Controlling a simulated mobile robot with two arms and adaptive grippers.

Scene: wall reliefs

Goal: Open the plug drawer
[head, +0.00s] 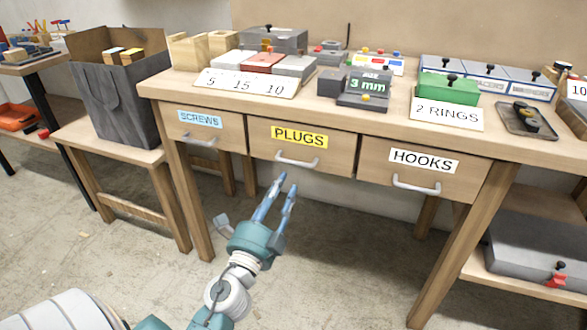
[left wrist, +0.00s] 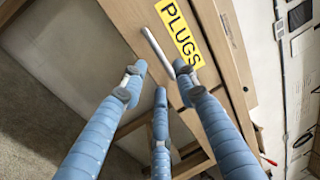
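The plugs drawer (head: 303,153) is the middle of three drawers under the wooden bench and looks shut. It has a yellow PLUGS label (head: 299,137) and a grey bar handle (head: 297,161). My left gripper (head: 280,184) is open and empty, just below and in front of this handle, apart from it. In the left wrist view the handle (left wrist: 158,50) lies beyond the spread blue fingers (left wrist: 160,82), with the label (left wrist: 180,32) beside it. My right gripper is not in view.
The screws drawer (head: 204,130) and hooks drawer (head: 421,173) flank it, both looking shut. The bench top (head: 335,112) holds boxes and signs. The floor before the bench is clear.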

